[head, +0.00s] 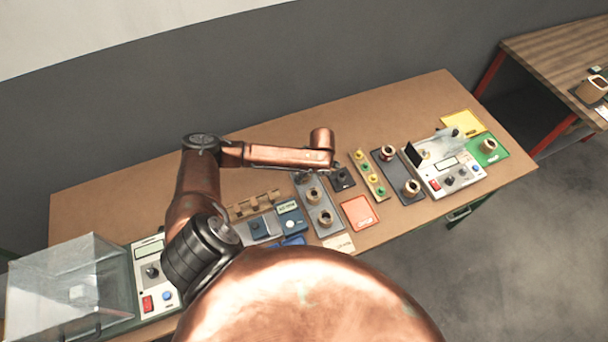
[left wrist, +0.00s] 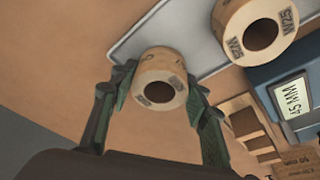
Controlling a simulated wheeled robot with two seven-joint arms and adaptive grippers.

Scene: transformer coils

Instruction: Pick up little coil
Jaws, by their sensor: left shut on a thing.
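My left gripper (left wrist: 157,90) is shut on a small tan ring-shaped coil (left wrist: 158,75), with a green-lined finger on each side of it. The coil has dark lettering and an open centre. It appears at the end of the pale grey tray (left wrist: 195,38); I cannot tell whether it touches the tray. A larger coil marked W25 (left wrist: 232,32) is beside it, up and to the right. In the head view, my left arm reaches right across the table to the grey tray (head: 319,232), and its fingers are too small to make out. My right gripper is not in view.
A blue device with a display (head: 290,208) and a notched wooden rack (head: 258,203) are left of the tray. An orange card (head: 359,213), a dark coil tray (head: 396,172) and a white meter (head: 458,182) are to its right. A clear box (head: 65,280) stands far left.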

